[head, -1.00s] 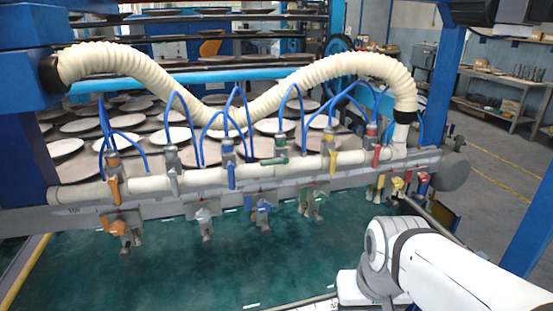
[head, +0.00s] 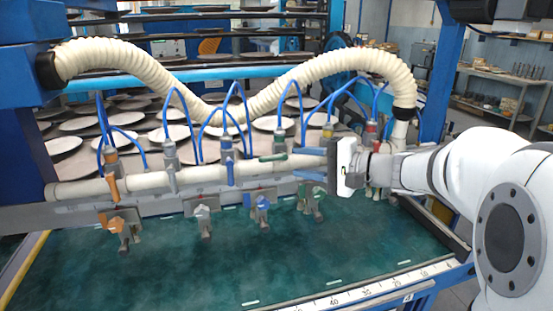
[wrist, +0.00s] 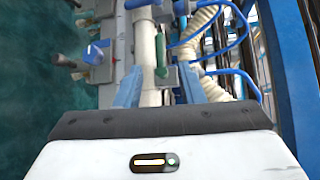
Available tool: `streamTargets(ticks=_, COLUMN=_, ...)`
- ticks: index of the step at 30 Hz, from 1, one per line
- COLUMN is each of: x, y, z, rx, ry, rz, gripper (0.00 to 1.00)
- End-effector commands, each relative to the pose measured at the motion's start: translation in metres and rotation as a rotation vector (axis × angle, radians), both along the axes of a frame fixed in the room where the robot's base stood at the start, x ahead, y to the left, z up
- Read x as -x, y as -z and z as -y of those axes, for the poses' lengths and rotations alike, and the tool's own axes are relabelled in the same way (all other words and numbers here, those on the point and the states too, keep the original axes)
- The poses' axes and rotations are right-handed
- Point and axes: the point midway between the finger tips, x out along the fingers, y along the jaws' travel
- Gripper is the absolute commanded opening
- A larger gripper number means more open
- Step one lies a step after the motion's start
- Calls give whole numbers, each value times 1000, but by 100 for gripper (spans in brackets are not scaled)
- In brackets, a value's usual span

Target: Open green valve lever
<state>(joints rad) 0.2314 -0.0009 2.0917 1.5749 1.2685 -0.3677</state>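The green valve lever (head: 273,158) lies along the white horizontal pipe (head: 200,174), left of my gripper in the head view. In the wrist view the green lever (wrist: 161,55) is ahead, between the lines of the two fingers. My gripper (head: 296,163) has blue fingers and is open, with its fingertips just right of the lever. In the wrist view the gripper (wrist: 162,76) is empty, its fingers spread either side of the pipe and valve. I cannot tell whether a finger touches anything.
Orange (head: 113,187), white (head: 172,177) and blue (head: 229,172) valves stand along the pipe to the left. A red valve (head: 371,131) is behind my gripper's right side. Blue hoses and a ribbed cream hose (head: 340,72) hang above. Small clamps hang below over the green surface.

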Motion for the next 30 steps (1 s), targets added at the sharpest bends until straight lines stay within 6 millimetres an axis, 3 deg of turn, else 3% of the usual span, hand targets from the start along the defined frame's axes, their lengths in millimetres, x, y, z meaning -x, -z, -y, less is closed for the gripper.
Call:
streamTargets(ticks=14, x=-31, y=8, z=-59, rx=-3, ry=-2, rz=0, gripper=35)
streamTargets(ticks=25, x=-34, y=10, z=-66, rx=-1, ry=0, rz=0, gripper=35)
streamTargets(ticks=30, x=-34, y=10, z=-66, rx=-1, ry=-1, rz=0, gripper=22)
